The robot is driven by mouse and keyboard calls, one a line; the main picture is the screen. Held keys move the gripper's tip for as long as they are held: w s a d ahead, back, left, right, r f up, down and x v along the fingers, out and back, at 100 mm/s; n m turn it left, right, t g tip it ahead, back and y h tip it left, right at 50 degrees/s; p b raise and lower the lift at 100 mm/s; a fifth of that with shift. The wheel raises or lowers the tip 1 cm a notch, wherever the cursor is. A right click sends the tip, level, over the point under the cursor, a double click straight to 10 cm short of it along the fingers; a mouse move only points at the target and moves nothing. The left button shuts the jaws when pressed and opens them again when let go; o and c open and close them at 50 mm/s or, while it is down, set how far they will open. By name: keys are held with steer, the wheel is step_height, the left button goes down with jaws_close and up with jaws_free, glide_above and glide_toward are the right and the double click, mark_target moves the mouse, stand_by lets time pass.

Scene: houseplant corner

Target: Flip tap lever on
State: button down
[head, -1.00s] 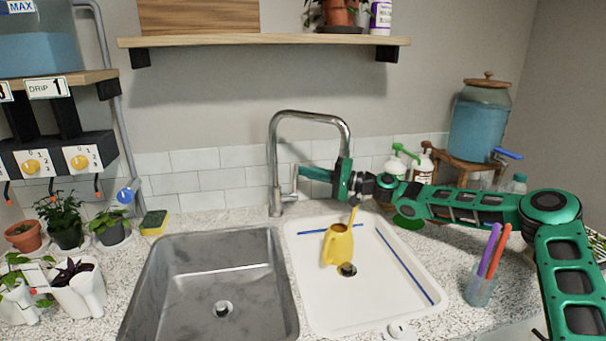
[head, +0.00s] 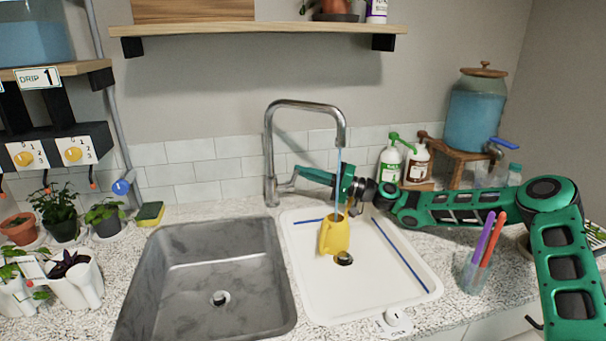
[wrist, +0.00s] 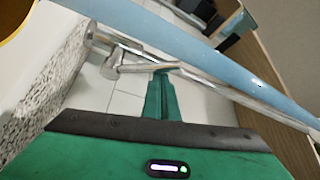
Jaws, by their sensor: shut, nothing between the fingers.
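The chrome tap (head: 270,150) stands behind the sinks, its spout over the white right basin. Its lever (head: 287,185) is on the right of the tap body and slants up to the right. A thin blue water stream (head: 338,185) falls from the spout into a yellow watering can (head: 334,238) in that basin. The stream crosses the wrist view as a broad blue band (wrist: 210,50). My green gripper (head: 301,172) is shut and empty, its tips at the lever's outer end; the wrist view also shows the fingers (wrist: 160,92) close to the lever (wrist: 152,69). Exact contact is unclear.
A steel basin (head: 150,300) is on the left. A white bottle with a green pump (head: 390,163) and a brown bottle (head: 416,163) stand behind my arm. A cup of pens (head: 477,275) stands to the right. A shelf (head: 260,38) hangs above.

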steer(key=shift+s+a+f, duration=0.1)
steer(key=shift+s+f, duration=0.2)
steer(key=shift+f, duration=0.05)
